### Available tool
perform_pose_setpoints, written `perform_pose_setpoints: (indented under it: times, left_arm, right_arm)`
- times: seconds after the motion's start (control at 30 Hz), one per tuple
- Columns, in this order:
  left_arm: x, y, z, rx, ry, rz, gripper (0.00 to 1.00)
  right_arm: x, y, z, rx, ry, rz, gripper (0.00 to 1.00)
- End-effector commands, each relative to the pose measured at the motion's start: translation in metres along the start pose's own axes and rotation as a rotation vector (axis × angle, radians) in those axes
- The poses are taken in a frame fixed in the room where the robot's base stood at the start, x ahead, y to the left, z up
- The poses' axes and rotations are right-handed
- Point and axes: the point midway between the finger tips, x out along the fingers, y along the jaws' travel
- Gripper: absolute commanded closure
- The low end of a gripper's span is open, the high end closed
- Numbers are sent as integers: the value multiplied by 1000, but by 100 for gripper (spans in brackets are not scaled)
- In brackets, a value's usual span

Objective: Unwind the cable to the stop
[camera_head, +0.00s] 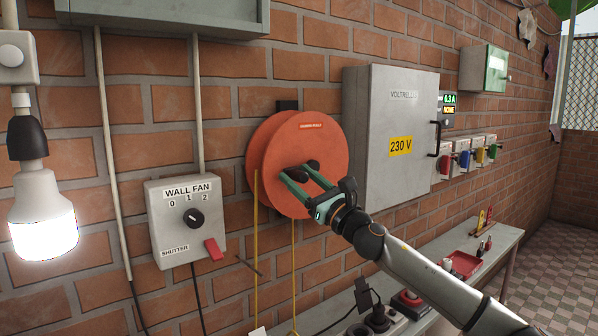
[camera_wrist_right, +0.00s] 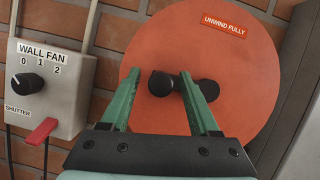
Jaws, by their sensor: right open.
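The orange cable reel (camera_head: 275,140) hangs on the brick wall, and its disc fills much of the wrist view (camera_wrist_right: 215,50), with a label reading "UNWIND FULLY". A black crank with a rounded end (camera_wrist_right: 160,84) sits on the disc face. The yellow cable (camera_head: 256,240) hangs from the reel in two strands; its lower ends run out of view. My right gripper (camera_head: 294,173) is open at the crank, with its green fingers on either side of the rounded end in the wrist view (camera_wrist_right: 159,78). Contact cannot be told. My left gripper is not in view.
A wall fan switch box (camera_head: 185,220) is left of the reel, beside a lit lamp (camera_head: 42,215). A grey 230 V cabinet (camera_head: 390,130) is close on the right. Below, a bench (camera_head: 490,245) holds sockets and a red tray (camera_head: 463,264).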

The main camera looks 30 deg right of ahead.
Motion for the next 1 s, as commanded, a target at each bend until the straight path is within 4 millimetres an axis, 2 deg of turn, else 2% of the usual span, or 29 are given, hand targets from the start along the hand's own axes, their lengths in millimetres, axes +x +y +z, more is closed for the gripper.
perform_pose_setpoints:
  times: [0.3,0.83,1.0]
  left_arm:
    - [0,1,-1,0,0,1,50]
    - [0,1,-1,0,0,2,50]
    - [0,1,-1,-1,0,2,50]
  right_arm:
    - [2,0,0,0,0,1,39]
    - [2,0,0,0,0,0,99]
    - [2,0,0,0,0,0,100]
